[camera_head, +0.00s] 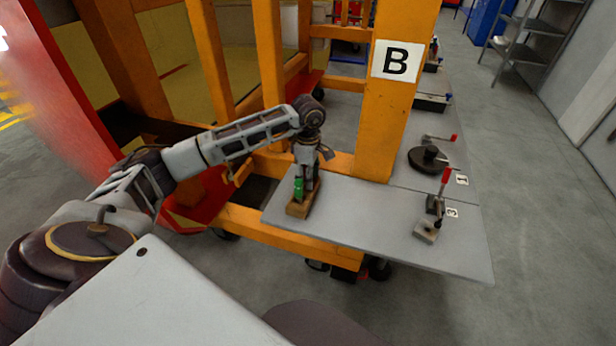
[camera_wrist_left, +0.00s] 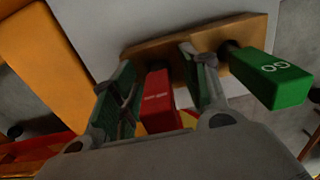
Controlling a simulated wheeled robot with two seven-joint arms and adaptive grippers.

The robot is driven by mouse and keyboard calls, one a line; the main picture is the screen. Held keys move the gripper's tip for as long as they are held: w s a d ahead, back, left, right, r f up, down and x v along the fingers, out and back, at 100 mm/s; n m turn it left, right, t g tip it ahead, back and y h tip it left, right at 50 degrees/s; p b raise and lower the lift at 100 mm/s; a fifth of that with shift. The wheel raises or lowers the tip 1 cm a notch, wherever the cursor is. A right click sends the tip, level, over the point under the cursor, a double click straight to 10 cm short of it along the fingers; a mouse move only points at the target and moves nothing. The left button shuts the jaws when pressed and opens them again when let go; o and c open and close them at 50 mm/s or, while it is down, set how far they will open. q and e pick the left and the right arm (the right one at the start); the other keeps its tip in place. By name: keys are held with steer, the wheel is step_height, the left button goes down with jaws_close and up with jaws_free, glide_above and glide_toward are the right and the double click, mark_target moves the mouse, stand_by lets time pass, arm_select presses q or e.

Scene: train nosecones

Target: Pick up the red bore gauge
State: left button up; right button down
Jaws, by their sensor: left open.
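The red bore gauge (camera_wrist_left: 158,100) stands in a wooden block (camera_wrist_left: 165,46) and shows in the left wrist view between the two fingers of my left gripper (camera_wrist_left: 155,100). The fingers have green pads and are apart, one on each side of the red gauge. I cannot tell whether either pad touches it. A green gauge (camera_wrist_left: 272,78) stands in the same block, to the right of the right finger. In the head view my left gripper (camera_head: 308,170) is over the wooden block (camera_head: 300,207) at the table's left end, and it hides the red gauge. The green gauge (camera_head: 298,188) shows there.
The grey table (camera_head: 370,220) has free room right of the block. A red-handled clamp (camera_head: 430,222) by label 3 and a dark round fixture (camera_head: 427,158) by label 1 stand to the right. An orange post (camera_head: 395,120) marked B rises behind the block.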

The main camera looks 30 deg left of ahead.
arm_select(q)
steer(key=c, duration=0.5)
jaws_close()
arm_select(e)
steer(key=shift+w, duration=0.2)
arm_select(q)
steer(key=shift+r, duration=0.15)
step_height(320, 180, up, 8)
steer(key=shift+f+b, duration=0.15)
steer(key=shift+b, duration=0.3)
steer(key=shift+r, duration=1.05)
arm_select(e)
steer(key=shift+w+d+f, duration=0.35)
steer(key=shift+d+f, duration=0.15)
steer(key=shift+r, duration=0.1)
